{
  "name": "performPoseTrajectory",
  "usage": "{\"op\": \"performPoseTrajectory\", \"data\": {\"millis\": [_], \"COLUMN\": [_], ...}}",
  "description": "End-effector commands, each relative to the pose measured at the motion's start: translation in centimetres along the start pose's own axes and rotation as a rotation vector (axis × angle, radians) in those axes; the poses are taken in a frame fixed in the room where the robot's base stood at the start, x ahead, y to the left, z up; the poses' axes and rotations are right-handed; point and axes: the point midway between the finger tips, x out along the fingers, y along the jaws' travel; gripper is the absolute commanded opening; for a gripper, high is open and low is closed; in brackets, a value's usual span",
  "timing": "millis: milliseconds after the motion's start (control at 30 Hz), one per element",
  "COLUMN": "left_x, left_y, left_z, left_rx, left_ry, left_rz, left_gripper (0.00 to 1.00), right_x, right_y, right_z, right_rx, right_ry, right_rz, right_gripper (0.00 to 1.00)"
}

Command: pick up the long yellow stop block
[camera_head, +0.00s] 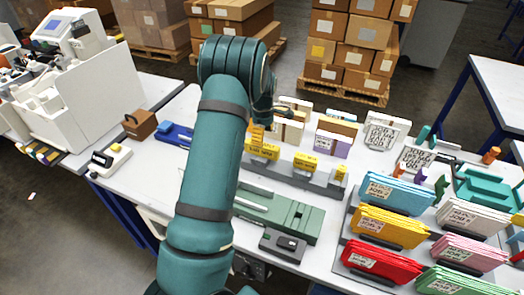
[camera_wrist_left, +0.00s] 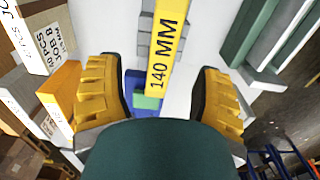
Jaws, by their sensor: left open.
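The long yellow stop block (camera_head: 262,151) sits at the left end of a grey stepped rack, with shorter yellow blocks (camera_head: 305,162) to its right. In the left wrist view the long block (camera_wrist_left: 165,45), marked 140 MM, lies ahead of my left gripper (camera_wrist_left: 160,97). That gripper is open and empty, with a yellow finger on either side of the block's line. In the head view my left gripper (camera_head: 258,130) is mostly hidden behind my teal arm, just behind the block. My right gripper is not in view.
A green plotter-like bed (camera_head: 280,212) lies in front of the rack (camera_head: 318,180). Card holders (camera_head: 335,135) stand close behind it. Coloured folders (camera_head: 390,228) fill the right. A blue item (camera_head: 178,135) lies left of my arm.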

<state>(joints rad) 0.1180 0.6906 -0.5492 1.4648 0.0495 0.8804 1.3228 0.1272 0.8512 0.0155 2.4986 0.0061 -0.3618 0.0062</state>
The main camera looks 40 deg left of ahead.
Motion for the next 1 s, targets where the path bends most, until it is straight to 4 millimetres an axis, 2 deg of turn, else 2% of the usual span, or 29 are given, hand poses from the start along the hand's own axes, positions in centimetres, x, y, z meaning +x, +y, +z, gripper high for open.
{"op": "performPoseTrajectory", "data": {"millis": [167,467,1000], "left_x": [1.2,5.1,5.4], "left_y": [-0.1,-0.3,-0.3], "left_z": [-0.1,-0.3,-0.2], "left_rx": [0.000,0.000,0.000], "left_ry": [-0.001,0.000,0.000], "left_rz": [-0.003,-0.002,0.000], "left_gripper": [0.67,0.67,0.67], "right_x": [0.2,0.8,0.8], "right_y": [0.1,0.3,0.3], "right_z": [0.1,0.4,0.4], "right_rx": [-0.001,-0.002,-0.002], "right_ry": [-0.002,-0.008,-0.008], "right_rz": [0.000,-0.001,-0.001], "right_gripper": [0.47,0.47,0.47]}}
